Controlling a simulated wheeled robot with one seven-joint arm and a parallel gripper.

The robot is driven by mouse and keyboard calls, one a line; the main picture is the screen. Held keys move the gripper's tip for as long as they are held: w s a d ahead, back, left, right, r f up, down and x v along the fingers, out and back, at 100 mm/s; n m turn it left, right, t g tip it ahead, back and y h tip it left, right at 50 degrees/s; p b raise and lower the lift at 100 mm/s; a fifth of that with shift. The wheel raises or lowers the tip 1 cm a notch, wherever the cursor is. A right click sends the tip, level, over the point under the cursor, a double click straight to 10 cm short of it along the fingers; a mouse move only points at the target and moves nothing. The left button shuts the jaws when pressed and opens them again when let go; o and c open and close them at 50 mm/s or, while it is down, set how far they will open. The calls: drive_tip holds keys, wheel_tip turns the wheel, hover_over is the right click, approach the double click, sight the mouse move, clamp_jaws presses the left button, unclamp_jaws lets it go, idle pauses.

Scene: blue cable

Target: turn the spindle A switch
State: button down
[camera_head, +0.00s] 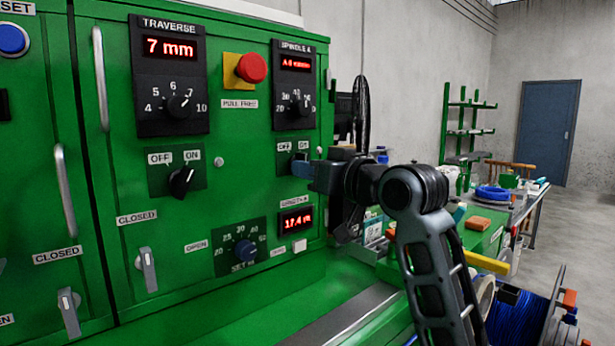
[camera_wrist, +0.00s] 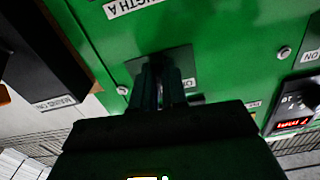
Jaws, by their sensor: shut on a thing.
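The spindle A switch sits on a dark plate (camera_head: 283,158) with OFF and ON labels, below the SPINDLE A dial panel (camera_head: 294,84) on the green cabinet. My gripper (camera_head: 303,168) reaches it from the right, with its fingertips at the plate. In the wrist view, the two dark fingers (camera_wrist: 162,85) are close together over the dark plate (camera_wrist: 178,58), shut on the switch handle. The fingers hide most of the handle, so I cannot tell whether it points to OFF or ON.
A similar TRAVERSE switch (camera_head: 182,182) is to the left on the same cabinet. A red stop button (camera_head: 252,68) is above. A length display (camera_head: 296,221) and a speed knob (camera_head: 245,250) are below. A bench with a blue cable coil (camera_head: 492,193) stands at right.

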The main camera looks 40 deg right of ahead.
drive_tip(key=shift+d+n+b, duration=0.15)
drive_tip(key=shift+n+b, duration=1.5)
drive_tip(key=shift+n, duration=1.95)
drive_tip(key=shift+r, duration=0.1)
drive_tip(key=c, duration=1.2)
unclamp_jaws()
drive_tip(key=shift+o, duration=0.2)
drive_tip(key=s, duration=0.8)
drive_tip(key=shift+b, duration=0.4)
